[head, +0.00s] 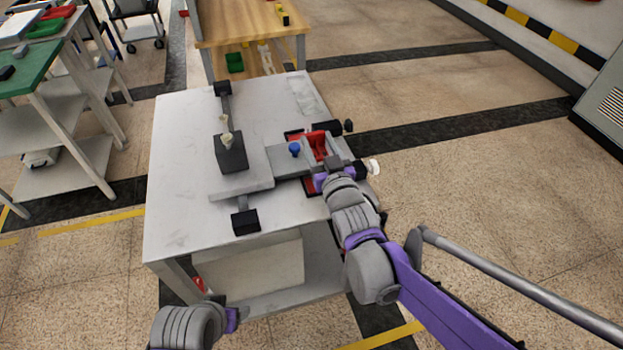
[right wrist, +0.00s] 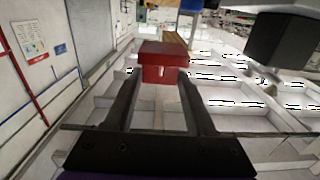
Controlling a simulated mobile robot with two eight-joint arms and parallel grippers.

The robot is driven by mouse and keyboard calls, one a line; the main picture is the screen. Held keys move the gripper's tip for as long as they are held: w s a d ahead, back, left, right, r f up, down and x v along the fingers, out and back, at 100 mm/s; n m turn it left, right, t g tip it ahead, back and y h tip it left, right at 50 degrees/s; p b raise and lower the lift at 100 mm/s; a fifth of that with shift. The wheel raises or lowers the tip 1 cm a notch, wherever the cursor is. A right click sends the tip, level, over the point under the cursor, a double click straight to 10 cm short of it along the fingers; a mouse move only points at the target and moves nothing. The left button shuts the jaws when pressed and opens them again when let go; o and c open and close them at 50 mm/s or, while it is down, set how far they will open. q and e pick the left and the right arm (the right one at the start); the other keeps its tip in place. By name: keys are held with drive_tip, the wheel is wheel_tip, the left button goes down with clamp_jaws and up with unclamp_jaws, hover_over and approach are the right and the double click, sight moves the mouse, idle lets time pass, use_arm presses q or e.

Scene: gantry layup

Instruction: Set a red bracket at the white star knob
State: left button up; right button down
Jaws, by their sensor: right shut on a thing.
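My right gripper (head: 327,162) is over the right part of the grey fixture (head: 262,163) on the table. In the right wrist view its two dark fingers (right wrist: 162,88) are shut on a red bracket (right wrist: 163,65). The red bracket (head: 318,143) also shows in the head view, just beyond the fingers. The white star knob (head: 374,167) is at the fixture's right side, right of my right gripper and apart from the bracket. A blue knob (head: 294,149) is left of the bracket. My left wrist shows at the bottom of the head view; its fingers are not clear.
The white table (head: 182,150) has free room at its left. A black block (head: 231,155) stands on the fixture, with black end blocks (head: 245,222) nearby. A black knob (head: 348,125) is beyond the bracket. A wooden bench (head: 240,22) stands behind.

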drive_tip(key=f+b, duration=0.1)
drive_tip(key=f, duration=0.4)
drive_tip(key=shift+s+a+f+b, duration=0.15)
drive_tip(key=shift+s+f+b, duration=0.05)
drive_tip(key=shift+b, duration=0.2)
drive_tip(key=shift+f+b, duration=0.65)
drive_tip(key=shift+f, duration=1.55)
drive_tip(key=shift+f, duration=0.1)
drive_tip(key=c, duration=0.5)
unclamp_jaws()
drive_tip(key=shift+f, duration=0.1)
drive_tip(key=shift+r, duration=0.3)
drive_tip(key=p+v, duration=0.1)
drive_tip(key=v, duration=1.1)
